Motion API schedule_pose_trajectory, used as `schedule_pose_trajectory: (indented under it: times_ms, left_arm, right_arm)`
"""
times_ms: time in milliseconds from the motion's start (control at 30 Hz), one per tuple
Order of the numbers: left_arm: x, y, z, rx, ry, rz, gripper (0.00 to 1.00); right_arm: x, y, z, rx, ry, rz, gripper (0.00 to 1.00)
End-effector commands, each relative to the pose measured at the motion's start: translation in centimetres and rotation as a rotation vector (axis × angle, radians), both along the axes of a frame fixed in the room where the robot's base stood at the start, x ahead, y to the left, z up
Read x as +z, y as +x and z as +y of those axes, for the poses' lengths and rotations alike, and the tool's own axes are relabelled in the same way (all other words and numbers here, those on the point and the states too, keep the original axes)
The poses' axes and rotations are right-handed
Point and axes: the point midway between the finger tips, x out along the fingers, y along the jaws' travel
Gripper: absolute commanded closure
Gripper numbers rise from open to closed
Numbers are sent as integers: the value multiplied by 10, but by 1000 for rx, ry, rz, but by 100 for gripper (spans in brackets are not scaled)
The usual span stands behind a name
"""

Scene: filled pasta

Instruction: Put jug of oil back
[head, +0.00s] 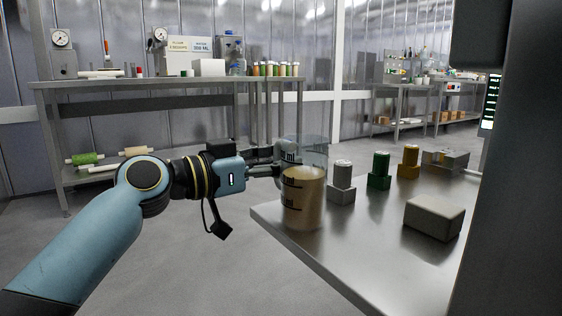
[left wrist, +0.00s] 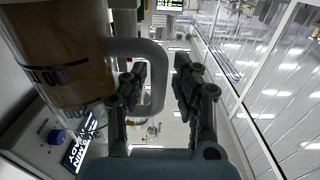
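The jug of oil (head: 302,198) is clear, with dark marks and a brownish liquid filling its lower part. It appears upright near the left corner of the steel table (head: 330,245); I cannot tell whether it rests fully on it. My left gripper (head: 272,168) reaches in from the left, beside the jug's upper part. In the left wrist view the jug (left wrist: 60,50) fills the upper left and its pale handle (left wrist: 157,75) lies between the two spread fingers (left wrist: 158,82). Gaps show beside the handle bar. My right gripper is not in view.
Grey (head: 341,185), green (head: 379,172) and orange (head: 408,162) stepped blocks stand right of the jug. A low grey block (head: 434,217) lies nearer the front. A long shelf table (head: 170,82) with bottles and gauges stands behind. Open floor lies between the tables.

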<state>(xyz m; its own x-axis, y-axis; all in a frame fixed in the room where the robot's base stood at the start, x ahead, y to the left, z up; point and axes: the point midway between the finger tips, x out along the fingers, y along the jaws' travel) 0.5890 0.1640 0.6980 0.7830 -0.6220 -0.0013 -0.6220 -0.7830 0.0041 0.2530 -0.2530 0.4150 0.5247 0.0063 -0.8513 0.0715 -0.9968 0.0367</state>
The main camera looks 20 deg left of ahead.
Motion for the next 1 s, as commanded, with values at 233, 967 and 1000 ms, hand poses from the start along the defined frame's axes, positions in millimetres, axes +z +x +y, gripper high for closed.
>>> schedule_pose_trajectory:
  times_ms: [233,967,1000]
  left_arm:
    - [2,0,0,0,0,0,71]
    - [3,-87,66,-11,0,-6,71]
    - [3,-89,68,-11,-1,-6,71]
  right_arm:
    - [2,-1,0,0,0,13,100]
    - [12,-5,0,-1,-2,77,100]
    - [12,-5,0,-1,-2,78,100]
